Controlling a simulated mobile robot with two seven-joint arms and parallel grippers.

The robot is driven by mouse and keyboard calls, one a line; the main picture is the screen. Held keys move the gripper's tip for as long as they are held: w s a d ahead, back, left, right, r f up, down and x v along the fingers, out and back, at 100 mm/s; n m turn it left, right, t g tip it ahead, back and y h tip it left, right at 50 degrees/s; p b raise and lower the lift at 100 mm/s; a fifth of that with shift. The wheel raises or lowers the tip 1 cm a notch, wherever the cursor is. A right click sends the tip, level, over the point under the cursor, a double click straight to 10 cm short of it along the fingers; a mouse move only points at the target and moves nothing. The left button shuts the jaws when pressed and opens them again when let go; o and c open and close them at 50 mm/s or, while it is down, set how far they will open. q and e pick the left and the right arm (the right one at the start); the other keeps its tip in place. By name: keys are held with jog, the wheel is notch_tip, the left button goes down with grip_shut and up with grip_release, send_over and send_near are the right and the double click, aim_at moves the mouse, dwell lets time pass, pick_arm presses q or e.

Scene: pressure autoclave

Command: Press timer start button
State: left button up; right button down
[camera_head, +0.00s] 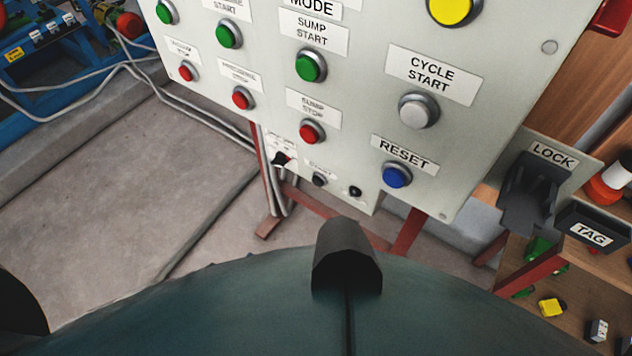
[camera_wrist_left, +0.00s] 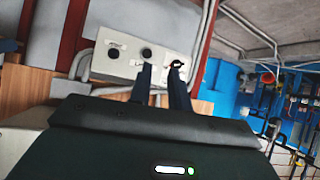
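The grey control panel (camera_head: 350,120) fills the upper part of the head view, tilted. On its lower strip a small black button (camera_head: 319,180) sits under a label that appears to read START. A black rotary switch (camera_head: 281,159) is to its left and another small black round fitting (camera_head: 355,191) to its right. In the left wrist view the panel's lower strip (camera_wrist_left: 130,65) shows the middle black button (camera_wrist_left: 147,53) and the switch (camera_wrist_left: 177,63). My left gripper (camera_wrist_left: 160,70) points at this strip, fingers apart with nothing between them; contact cannot be told. My right gripper is not in view.
A blue RESET button (camera_head: 397,175), a white CYCLE START button (camera_head: 417,111) and red stop buttons (camera_head: 312,132) are close above the strip. A lock holder (camera_head: 532,190) and wooden shelves stand at right. Grey conduits (camera_wrist_left: 82,65) run beside the panel.

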pick_arm(q)
grip_shut()
dwell(1.4)
